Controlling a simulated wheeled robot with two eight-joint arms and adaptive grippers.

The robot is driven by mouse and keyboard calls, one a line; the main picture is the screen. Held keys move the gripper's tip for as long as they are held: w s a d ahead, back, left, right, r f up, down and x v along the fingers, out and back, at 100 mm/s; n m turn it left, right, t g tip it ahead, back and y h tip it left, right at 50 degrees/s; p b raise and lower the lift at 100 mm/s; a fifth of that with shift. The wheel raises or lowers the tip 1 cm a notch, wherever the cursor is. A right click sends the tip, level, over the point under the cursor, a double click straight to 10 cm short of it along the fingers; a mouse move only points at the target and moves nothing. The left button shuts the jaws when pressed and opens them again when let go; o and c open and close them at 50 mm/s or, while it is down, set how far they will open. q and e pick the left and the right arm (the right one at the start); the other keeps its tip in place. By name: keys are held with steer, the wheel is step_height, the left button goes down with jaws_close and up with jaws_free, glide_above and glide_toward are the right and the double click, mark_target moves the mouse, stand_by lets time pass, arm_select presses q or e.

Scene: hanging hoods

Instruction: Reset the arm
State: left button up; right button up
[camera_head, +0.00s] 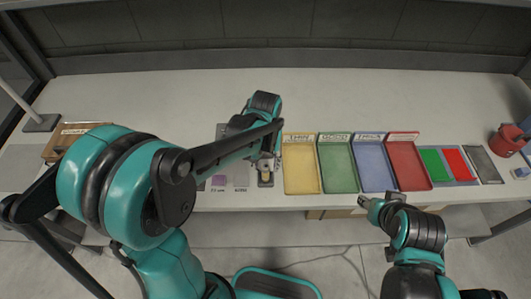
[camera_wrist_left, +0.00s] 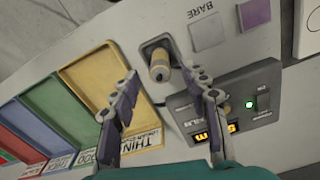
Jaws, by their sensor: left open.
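My left arm reaches over the white table from the left. Its gripper (camera_head: 265,164) is above a small dark holder just left of the yellow tray; in the left wrist view the gripper (camera_wrist_left: 159,74) is open, its fingers apart. A small tan and grey cylinder (camera_wrist_left: 159,68) stands in the holder between and beyond the fingers, with no visible contact. My right gripper (camera_head: 366,203) is at the table's front edge, below the blue tray; its jaws are too small to read.
Yellow (camera_head: 301,168), green (camera_head: 338,168), blue (camera_head: 374,166) and red (camera_head: 408,166) trays stand in a row. A device with an orange display (camera_wrist_left: 222,105) sits beside the holder. A red container (camera_head: 506,140) stands far right. The table's back strip is clear.

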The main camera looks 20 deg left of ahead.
arm_select(q)
step_height(320, 180, up, 7)
steer(key=shift+f, duration=0.1)
steer(key=s+a+r+t+b, duration=0.1)
steer(key=s+a+t, duration=0.3)
steer(key=s+t, duration=0.3)
steer(key=shift+s+a+m, duration=0.35)
steer(key=shift+s+m, duration=0.05)
steer(key=shift+s, duration=1.25)
